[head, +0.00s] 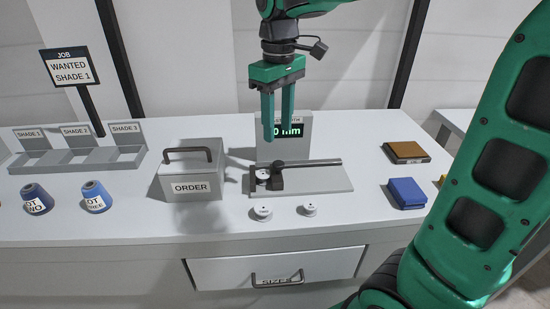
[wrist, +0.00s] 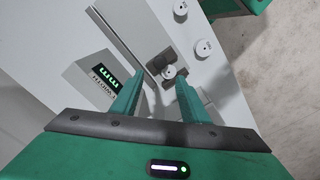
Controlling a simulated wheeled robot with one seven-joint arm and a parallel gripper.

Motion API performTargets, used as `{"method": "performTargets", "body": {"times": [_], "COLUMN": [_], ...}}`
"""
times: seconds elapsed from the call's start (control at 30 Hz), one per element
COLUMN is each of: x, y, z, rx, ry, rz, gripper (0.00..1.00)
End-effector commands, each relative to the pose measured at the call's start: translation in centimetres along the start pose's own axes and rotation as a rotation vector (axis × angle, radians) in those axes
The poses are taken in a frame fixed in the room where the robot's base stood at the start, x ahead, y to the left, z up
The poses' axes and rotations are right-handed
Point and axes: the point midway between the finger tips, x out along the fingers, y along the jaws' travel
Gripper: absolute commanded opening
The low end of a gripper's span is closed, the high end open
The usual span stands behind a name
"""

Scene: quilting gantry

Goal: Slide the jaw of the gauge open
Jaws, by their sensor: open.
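The gauge (head: 325,180) is a flat grey plate with a dark rail, lying on the bench. Its dark jaw (head: 277,181), topped by a knob, stands near the left end of the rail. A small white disc (head: 262,174) sits at the jaw's left; touching or apart is hard to tell. Behind stands a display (head: 297,150) with green digits, partly hidden by my gripper and showing "0 mm" at its end. My gripper (head: 278,132) points down, open and empty, above the jaw. The wrist view shows the dark jaw area (wrist: 158,62) beyond my open fingers (wrist: 161,75).
Two white discs (head: 262,213) (head: 309,210) lie in front of the gauge. The ORDER box (head: 191,187) stands left of it. A brown block (head: 407,152) and a blue block (head: 407,193) lie at the right. Thread cones (head: 95,196) and a shade rack (head: 78,166) are far left.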

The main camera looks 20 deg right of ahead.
Motion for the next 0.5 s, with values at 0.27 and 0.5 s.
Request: {"method": "performTargets", "body": {"times": [0.27, 0.5], "x": [4.8, 8.3], "y": [0.1, 0.2], "z": [0.2, 0.3], "rx": [0.005, 0.008], "ry": [-0.005, -0.004], "rz": [-0.002, -0.001], "gripper": [0.41, 0.41]}}
